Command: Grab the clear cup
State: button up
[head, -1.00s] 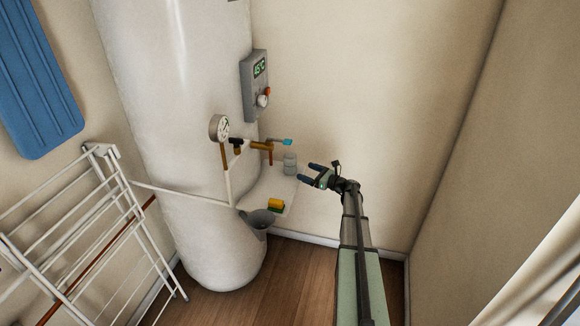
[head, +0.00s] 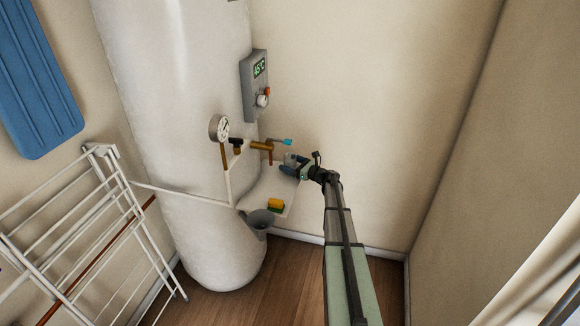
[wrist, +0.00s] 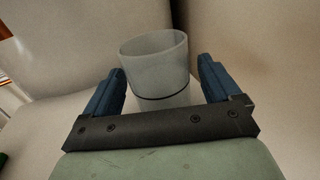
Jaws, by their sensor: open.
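The clear cup (wrist: 155,65) stands upright in the wrist view, between the two blue fingers of my gripper (wrist: 162,90). The fingers are open, one on each side, with a visible gap on the right; contact cannot be made out. The gripper's dark crossbar hides the cup's base. In the head view my gripper (head: 291,165) is at the small white shelf (head: 258,198) beside the tank, and it mostly hides the cup there.
A brass tap with a blue handle (head: 286,142) is just left of and above my gripper. The white tank (head: 185,120) stands left; a wall is behind.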

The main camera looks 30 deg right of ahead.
jog(key=c, duration=1)
jog(key=shift+c, duration=0.2)
